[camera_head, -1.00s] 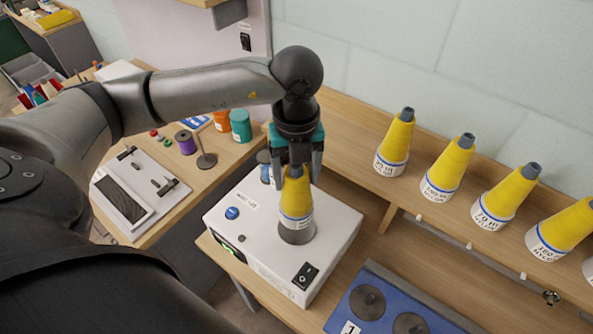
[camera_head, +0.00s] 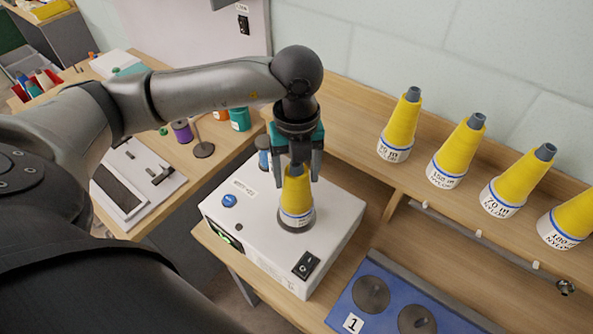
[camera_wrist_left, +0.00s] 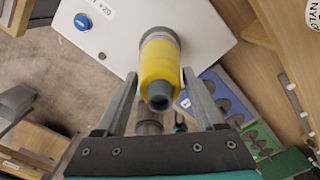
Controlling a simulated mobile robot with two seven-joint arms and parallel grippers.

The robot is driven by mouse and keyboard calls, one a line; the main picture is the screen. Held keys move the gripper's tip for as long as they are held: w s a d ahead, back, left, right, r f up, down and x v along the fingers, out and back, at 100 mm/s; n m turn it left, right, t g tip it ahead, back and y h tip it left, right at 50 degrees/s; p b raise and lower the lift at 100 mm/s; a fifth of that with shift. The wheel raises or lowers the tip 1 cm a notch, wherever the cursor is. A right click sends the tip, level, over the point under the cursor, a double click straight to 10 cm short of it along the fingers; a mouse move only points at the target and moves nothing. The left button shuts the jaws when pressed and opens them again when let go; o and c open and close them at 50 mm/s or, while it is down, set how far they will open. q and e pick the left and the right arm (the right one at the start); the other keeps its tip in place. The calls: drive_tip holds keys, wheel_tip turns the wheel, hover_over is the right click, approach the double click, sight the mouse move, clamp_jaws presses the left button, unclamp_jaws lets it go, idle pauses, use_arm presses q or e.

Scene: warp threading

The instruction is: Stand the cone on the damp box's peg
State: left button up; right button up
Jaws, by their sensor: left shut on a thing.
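A yellow cone with a grey tip and a white, blue-edged label (camera_head: 296,200) stands upright over the round grey seat on the white damp box (camera_head: 262,238). My left gripper (camera_head: 297,180) points down from above, with its fingers on either side of the cone, shut on it. In the left wrist view, the cone (camera_wrist_left: 160,62) lies between the two fingertips (camera_wrist_left: 160,77), over the grey seat. The cone's base is at or very near the seat; I cannot tell whether it touches. The peg is hidden by the cone. My right gripper is out of view.
Several yellow cones (camera_head: 456,152) stand on the wooden shelf to the right. A blue board with round grey seats (camera_head: 385,300) lies at the front right. The box has a blue button (camera_head: 229,201) and a black switch (camera_head: 306,264). A small spool (camera_head: 263,152) stands behind the box.

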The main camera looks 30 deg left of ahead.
use_arm(q)
drive_tip(key=shift+f+b, duration=0.65)
drive_tip(key=shift+f, duration=0.05)
drive_tip(key=o, duration=1.1)
drive_tip(key=shift+r, duration=0.1)
wheel_tip(320, 180, up, 15)
drive_tip(key=p, duration=0.1)
